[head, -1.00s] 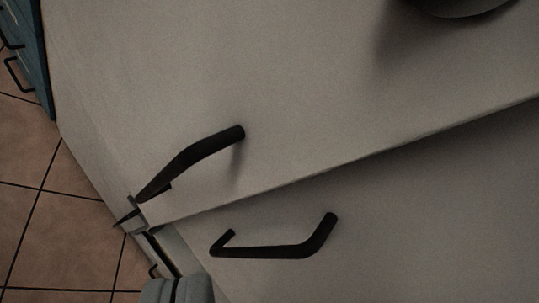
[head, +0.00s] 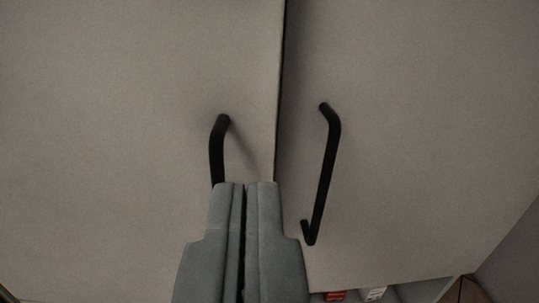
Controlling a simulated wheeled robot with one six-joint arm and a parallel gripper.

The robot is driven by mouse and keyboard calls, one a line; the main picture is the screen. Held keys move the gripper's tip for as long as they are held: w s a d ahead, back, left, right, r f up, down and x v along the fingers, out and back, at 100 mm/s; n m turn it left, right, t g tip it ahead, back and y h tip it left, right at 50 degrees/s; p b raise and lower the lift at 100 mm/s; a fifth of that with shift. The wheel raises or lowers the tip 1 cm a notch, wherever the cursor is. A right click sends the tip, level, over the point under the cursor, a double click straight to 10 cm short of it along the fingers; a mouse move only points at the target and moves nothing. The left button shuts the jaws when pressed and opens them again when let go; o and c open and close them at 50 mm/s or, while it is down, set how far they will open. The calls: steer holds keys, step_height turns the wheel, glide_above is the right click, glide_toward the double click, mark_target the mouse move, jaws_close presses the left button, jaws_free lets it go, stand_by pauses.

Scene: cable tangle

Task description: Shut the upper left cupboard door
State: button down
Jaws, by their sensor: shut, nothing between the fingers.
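The left cupboard door (head: 110,130) is a plain grey-beige panel filling the left half of the view. Its black bar handle (head: 217,150) is near its right edge, with the lower end hidden behind my gripper. A narrow dark gap runs between it and the right door (head: 420,120); whether the left door sits flush I cannot tell. My gripper (head: 246,186) is shut and empty. It shows in front of the left door's lower right part, beside the gap; I cannot tell whether it touches the door.
The right door carries its own black bar handle (head: 323,175), just right of my gripper. Below that door, small items with red (head: 335,295) and white (head: 374,294) show at the bottom edge. A grey surface (head: 515,255) lies at the lower right.

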mark_target(264, 95)
steer(key=shift+m+h, duration=0.3)
steer(key=shift+m, duration=0.2)
steer(key=w, duration=0.8)
steer(key=w+f, duration=0.1)
steer(key=w, duration=0.3)
steer(key=shift+w, duration=0.6)
steer(key=shift+w, duration=0.1)
steer(key=shift+n+y, duration=0.5)
steer(key=shift+y, duration=0.3)
steer(key=w, duration=0.4)
steer(key=shift+d, duration=0.15)
steer(key=shift+w+r, duration=0.1)
steer(key=shift+r, duration=0.2)
